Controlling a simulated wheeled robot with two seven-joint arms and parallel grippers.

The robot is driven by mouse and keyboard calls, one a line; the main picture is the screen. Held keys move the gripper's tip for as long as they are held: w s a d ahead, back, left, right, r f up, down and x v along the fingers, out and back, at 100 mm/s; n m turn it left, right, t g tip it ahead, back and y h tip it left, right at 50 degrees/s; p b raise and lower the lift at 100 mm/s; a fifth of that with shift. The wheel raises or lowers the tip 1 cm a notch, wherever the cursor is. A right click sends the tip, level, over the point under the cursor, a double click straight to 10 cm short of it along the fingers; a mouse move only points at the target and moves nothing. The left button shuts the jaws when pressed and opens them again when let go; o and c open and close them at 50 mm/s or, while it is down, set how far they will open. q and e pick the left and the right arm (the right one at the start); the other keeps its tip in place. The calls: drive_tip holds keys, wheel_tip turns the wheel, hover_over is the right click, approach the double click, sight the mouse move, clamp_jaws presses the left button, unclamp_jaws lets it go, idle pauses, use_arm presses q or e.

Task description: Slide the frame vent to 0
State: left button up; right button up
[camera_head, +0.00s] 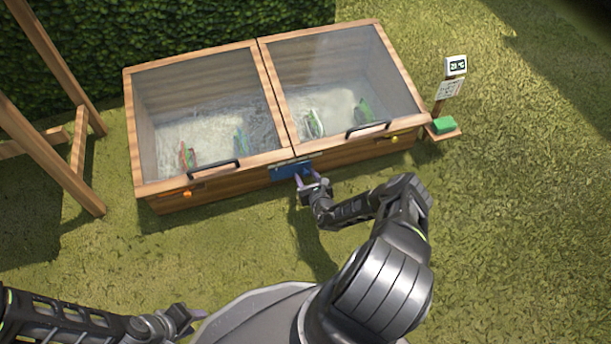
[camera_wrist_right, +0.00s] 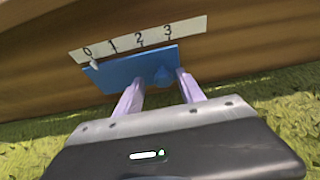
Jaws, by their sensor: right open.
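The frame vent is a blue plate (camera_head: 286,171) on the front wall of the cold frame (camera_head: 232,182). In the right wrist view the blue plate (camera_wrist_right: 112,77) lies below a white scale (camera_wrist_right: 127,44) marked 0 to 3. A small pale peg (camera_wrist_right: 95,64) shows just below the 0. A blue knob (camera_wrist_right: 163,75) stands out near the plate's right end. My right gripper (camera_head: 305,180) is at the plate, open; its pale purple fingers (camera_wrist_right: 160,83) are either side of the knob, contact unclear. My left gripper (camera_head: 196,314) is low at the left, away from the frame; its opening is unclear.
An orange latch (camera_head: 187,194) and a yellow one (camera_head: 394,139) sit on the front. Grass in front is open.

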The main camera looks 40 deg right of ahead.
drive_tip(key=p+v, duration=0.3)
drive_tip(key=v, duration=0.4)
idle(0.4)
